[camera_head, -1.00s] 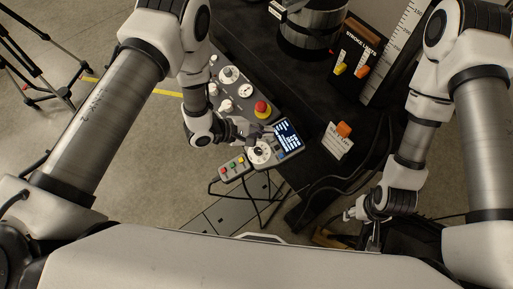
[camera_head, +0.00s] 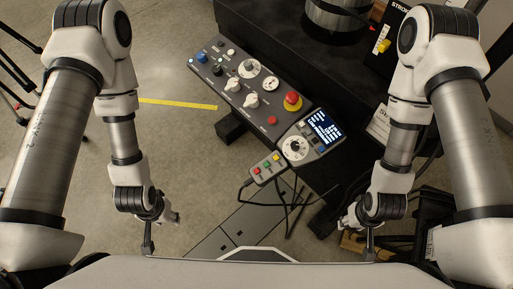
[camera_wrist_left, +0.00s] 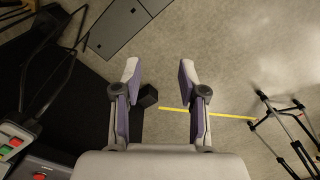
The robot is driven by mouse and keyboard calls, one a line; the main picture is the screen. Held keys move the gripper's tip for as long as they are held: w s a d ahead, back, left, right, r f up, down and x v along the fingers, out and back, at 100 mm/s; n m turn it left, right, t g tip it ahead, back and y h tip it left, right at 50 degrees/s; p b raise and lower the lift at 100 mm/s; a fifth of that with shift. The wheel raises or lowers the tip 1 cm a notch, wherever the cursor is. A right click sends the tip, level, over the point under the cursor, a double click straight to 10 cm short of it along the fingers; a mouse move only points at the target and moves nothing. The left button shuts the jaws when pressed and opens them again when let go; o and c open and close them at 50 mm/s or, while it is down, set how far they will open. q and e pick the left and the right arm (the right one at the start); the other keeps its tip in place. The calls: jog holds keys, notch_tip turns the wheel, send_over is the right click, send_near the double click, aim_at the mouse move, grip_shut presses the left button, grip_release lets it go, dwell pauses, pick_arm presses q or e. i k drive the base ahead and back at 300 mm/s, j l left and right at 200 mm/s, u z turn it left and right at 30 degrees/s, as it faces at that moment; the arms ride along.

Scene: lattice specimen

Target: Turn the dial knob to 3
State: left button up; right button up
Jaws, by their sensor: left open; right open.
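A white round dial with a dark knob (camera_head: 295,148) sits on the control panel, just left of a lit screen (camera_head: 324,128). Its markings are too small to read, so I cannot tell the setting. My left gripper (camera_head: 172,218) is over the floor at lower left, well apart from the dial. In the left wrist view its two fingers (camera_wrist_left: 160,75) are spread and empty over bare floor. My right gripper (camera_head: 350,222) is at lower right, below and right of the dial, open and touching nothing that I can see.
The console (camera_head: 228,92) carries white knobs, a gauge and a red emergency button (camera_head: 292,101). A small button box (camera_head: 263,168) with cables hangs at the panel's front. A black table (camera_head: 260,30) stands behind.

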aim_at(294, 145)
jog(key=j+z, duration=0.3)
jog(key=j, duration=0.15)
jog(key=k+j+z, duration=0.15)
jog(key=j+z, duration=0.15)
jog(key=j, duration=0.15)
jog(key=k+j+z, duration=0.3)
jog(key=j, duration=0.15)
jog(key=k+j+z, duration=0.1)
jog(key=j+z, duration=0.2)
jog(key=k+j+z, duration=0.3)
jog(key=j, duration=0.15)
jog(key=i+z, duration=0.55)
